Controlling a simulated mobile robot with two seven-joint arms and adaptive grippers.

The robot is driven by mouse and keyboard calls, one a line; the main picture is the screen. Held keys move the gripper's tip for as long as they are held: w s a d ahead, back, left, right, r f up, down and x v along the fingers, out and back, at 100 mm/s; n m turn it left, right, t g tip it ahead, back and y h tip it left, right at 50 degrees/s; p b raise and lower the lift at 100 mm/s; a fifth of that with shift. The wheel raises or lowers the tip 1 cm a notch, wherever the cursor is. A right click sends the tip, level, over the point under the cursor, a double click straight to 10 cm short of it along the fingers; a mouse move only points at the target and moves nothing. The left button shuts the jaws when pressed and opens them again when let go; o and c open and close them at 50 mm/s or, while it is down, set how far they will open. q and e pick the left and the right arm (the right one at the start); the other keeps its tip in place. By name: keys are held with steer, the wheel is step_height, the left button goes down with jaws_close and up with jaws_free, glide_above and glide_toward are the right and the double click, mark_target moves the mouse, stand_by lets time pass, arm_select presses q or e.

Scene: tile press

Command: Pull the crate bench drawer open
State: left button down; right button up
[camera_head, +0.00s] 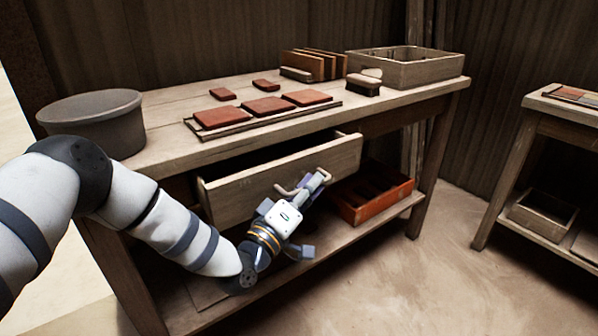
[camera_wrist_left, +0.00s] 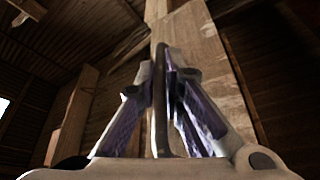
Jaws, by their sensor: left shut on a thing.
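The crate bench (camera_head: 180,155) is a wooden table with a drawer (camera_head: 240,192) under its top. The drawer stands partly open, and its dark inside shows behind the front panel. The drawer front also shows in the left wrist view (camera_wrist_left: 190,30). My left gripper (camera_head: 308,187) is at the middle of the drawer front, shut on the drawer handle (camera_head: 285,191). In the left wrist view the handle (camera_wrist_left: 160,100) runs as a thin bar between the two fingers. My right gripper is in neither view.
On the bench top are a grey tub (camera_head: 95,122), several red tiles on a board (camera_head: 262,120), a brush (camera_head: 363,83) and a wooden crate (camera_head: 410,68). An orange crate (camera_head: 375,205) sits on the lower shelf. A second table (camera_head: 565,110) stands at right, with clear floor between.

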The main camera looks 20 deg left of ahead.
arm_select(q)
steer(key=s+d+p, duration=0.2)
steer(key=s+d, duration=0.5)
steer(key=d, duration=0.3)
steer(key=shift+s, duration=0.4)
steer(key=c, duration=2)
jaws_free()
steer(key=v, duration=1.2)
steer(key=shift+f, duration=0.1)
